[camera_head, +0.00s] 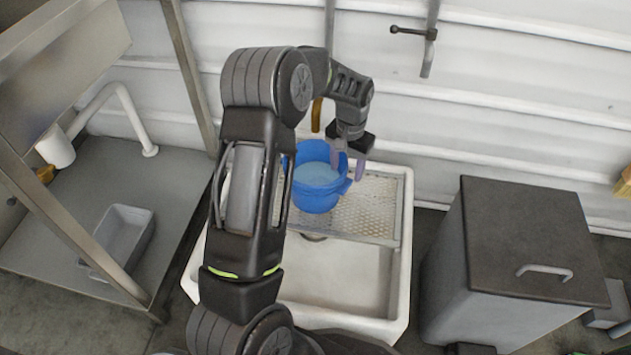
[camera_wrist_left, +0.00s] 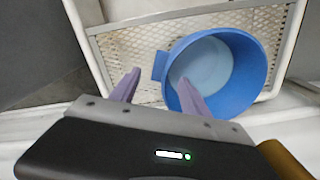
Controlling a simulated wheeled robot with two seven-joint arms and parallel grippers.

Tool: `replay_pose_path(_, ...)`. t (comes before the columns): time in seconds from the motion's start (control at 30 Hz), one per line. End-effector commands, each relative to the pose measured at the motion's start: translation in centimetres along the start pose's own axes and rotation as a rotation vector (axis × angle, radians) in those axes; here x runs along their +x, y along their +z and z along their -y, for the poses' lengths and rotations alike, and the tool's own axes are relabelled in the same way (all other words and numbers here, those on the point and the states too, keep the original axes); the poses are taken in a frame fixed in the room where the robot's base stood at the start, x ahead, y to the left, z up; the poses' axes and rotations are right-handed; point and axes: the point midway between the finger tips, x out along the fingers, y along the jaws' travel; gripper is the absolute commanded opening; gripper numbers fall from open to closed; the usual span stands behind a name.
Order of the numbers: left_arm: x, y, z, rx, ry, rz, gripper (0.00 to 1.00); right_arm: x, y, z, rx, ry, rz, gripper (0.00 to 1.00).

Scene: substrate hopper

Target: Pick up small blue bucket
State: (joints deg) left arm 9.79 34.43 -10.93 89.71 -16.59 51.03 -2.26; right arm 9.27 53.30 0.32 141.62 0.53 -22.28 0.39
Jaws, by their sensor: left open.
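The small blue bucket (camera_head: 318,201) stands upright on the perforated metal grid (camera_head: 376,210) over the back part of a white sink. It also shows in the left wrist view (camera_wrist_left: 238,98), with a paler blue inside and a tab on its left side. My left gripper (camera_head: 348,168) is open at the bucket's right side in the head view. In the left wrist view, one purple finger of the gripper (camera_wrist_left: 159,78) is left of the tab and the other overlaps the bucket's opening. Contact with the bucket cannot be told. My right gripper is not in view.
The white sink (camera_head: 403,285) has an open basin in front of the grid. A dark-lidded grey bin (camera_head: 530,240) stands to its right. A metal bench with a grey tray (camera_head: 122,238) is at the left. A white ribbed wall (camera_head: 500,80) rises behind.

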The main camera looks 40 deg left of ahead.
Motion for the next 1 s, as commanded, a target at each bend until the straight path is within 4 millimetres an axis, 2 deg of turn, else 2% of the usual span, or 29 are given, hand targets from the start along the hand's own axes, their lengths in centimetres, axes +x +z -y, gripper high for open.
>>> replay_pose_path(0.13, 1.4, 0.1, 0.1, 0.000, 0.000, 0.001, 0.54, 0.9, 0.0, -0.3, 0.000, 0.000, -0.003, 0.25)
replay_pose_path(0.3, 4.0, 0.3, 0.2, 0.000, 0.000, 0.001, 0.54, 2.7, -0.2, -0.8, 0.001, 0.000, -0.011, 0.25)
replay_pose_path(0.4, 5.0, 0.3, 0.2, 0.000, 0.000, 0.000, 0.54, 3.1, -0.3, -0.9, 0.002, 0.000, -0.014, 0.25)
replay_pose_path(1.0, 5.2, 0.3, 0.2, 0.000, 0.000, 0.000, 0.54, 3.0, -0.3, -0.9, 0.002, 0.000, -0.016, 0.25)
